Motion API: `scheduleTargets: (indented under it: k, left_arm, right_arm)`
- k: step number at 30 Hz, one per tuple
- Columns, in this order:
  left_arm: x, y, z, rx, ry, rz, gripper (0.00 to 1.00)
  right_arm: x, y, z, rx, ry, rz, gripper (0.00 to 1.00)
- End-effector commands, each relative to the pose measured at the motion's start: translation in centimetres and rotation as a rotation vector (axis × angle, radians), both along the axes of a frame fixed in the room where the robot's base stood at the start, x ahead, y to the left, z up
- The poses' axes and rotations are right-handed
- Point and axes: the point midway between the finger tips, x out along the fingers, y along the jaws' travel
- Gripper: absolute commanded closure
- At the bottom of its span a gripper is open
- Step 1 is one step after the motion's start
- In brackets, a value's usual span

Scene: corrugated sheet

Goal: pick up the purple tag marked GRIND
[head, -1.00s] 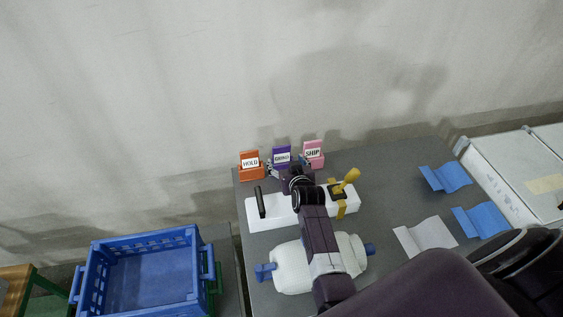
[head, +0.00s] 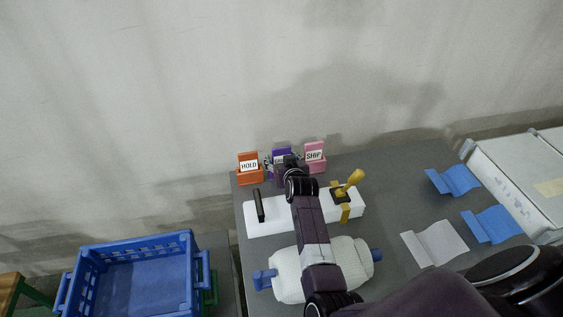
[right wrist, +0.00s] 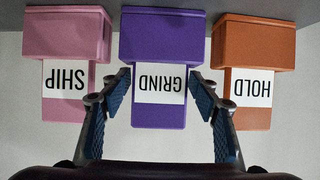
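The purple tag marked GRIND (right wrist: 159,80) stands upright in a purple holder (right wrist: 160,40), upside down in the right wrist view. In the head view the purple tag (head: 281,151) is mostly hidden behind my right gripper. My right gripper (right wrist: 160,98) is open, with one finger on each side of the purple tag; a gap shows on both sides. It also shows in the head view (head: 284,160). My left gripper is not in view.
A pink SHIP tag (right wrist: 65,88) and an orange HOLD tag (right wrist: 251,85) stand close on either side, near the fingers. A white block with a yellow lever (head: 350,184) and a white roll (head: 289,274) lie nearer.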

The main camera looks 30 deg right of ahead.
Motion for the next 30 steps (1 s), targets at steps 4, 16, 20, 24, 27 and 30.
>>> scheduleTargets:
  k: [4, 16, 20, 24, 27, 30]
  left_arm:
    - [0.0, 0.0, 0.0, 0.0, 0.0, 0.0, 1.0]
    - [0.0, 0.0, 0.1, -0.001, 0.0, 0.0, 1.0]
    - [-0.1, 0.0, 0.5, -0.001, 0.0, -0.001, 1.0]
    - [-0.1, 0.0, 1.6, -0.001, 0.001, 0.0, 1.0]
    - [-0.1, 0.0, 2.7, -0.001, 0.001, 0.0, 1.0]
    - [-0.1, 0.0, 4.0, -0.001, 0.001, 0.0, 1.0]
  right_arm:
    - [0.0, 0.0, 0.0, 0.0, 0.0, 0.0, 0.63]
    - [0.0, 0.0, 0.1, 0.0, -0.001, 0.0, 0.79]
    - [0.1, -0.1, 0.7, 0.0, -0.001, 0.0, 0.79]
    - [0.3, -0.2, 2.0, -0.001, -0.002, 0.0, 0.79]
    - [0.6, -0.3, 3.3, -0.001, -0.003, 0.001, 0.79]
    - [0.9, -0.4, 4.9, -0.001, -0.003, 0.002, 0.79]
